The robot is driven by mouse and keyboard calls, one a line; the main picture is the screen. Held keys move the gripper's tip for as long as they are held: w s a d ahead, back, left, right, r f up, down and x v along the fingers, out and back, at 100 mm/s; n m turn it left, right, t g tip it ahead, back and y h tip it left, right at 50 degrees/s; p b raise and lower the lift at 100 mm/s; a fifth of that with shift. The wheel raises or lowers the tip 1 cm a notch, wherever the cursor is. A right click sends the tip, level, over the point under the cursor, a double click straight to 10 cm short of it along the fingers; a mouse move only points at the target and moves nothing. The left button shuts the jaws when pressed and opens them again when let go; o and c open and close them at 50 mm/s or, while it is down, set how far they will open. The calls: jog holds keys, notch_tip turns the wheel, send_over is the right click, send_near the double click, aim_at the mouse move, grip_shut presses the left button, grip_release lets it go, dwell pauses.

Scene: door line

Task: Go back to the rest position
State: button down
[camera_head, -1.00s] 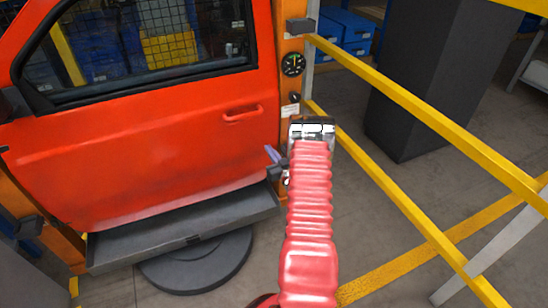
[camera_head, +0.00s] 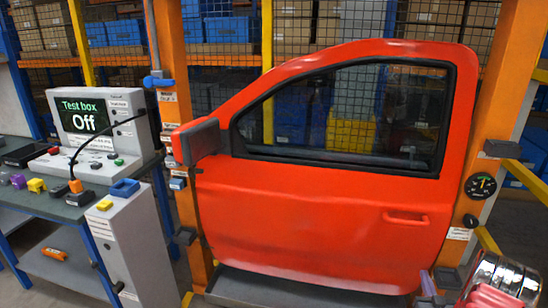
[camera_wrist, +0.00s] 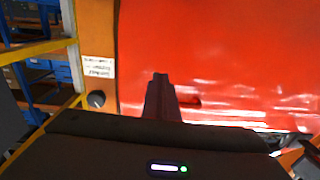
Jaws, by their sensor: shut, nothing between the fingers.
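The red car door (camera_head: 310,225) hangs upright between two orange posts in the head view. Its window has a black frame, and its red handle (camera_head: 405,218) is at the right. In the wrist view the red door panel (camera_wrist: 220,50) fills the upper right. My gripper (camera_wrist: 160,78) shows there as dark fingers close together, shut and empty, in front of the panel. The handle (camera_wrist: 190,101) shows partly behind the fingers; I cannot tell the gap between them. In the head view only part of my red-and-chrome arm shows at the lower right corner.
A test box (camera_head: 98,122) reading "Off" stands on a bench (camera_head: 75,212) at the left, with small coloured parts. A grey cabinet (camera_head: 130,250) stands in front. The right orange post (camera_head: 490,120) carries a gauge (camera_head: 480,186). Yellow rails (camera_head: 525,180) run at the right edge.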

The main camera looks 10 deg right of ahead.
jog(key=s+a+f+m+g+y, duration=0.2)
jog(key=s+a+f+g, duration=0.1)
jog(key=s+f+g, duration=0.8)
jog(key=s+a+r+n+y, duration=0.1)
jog(key=s+a+r, duration=0.3)
jog(key=a+r, duration=1)
jog(key=s+a+r+n+y, duration=0.2)
jog(key=s+a+r+n, duration=0.1)
jog(key=a+r, duration=1.2)
jog(key=s+a+r+n+y, duration=0.1)
jog(key=s+a+r, duration=0.5)
jog(key=a+r, duration=0.8)
jog(key=a+n, duration=0.1)
jog(key=a, duration=0.3)
jog(key=shift+a+r+n+y, duration=0.3)
jog(key=shift+a+r+y, duration=0.05)
jog(key=shift+y, duration=0.05)
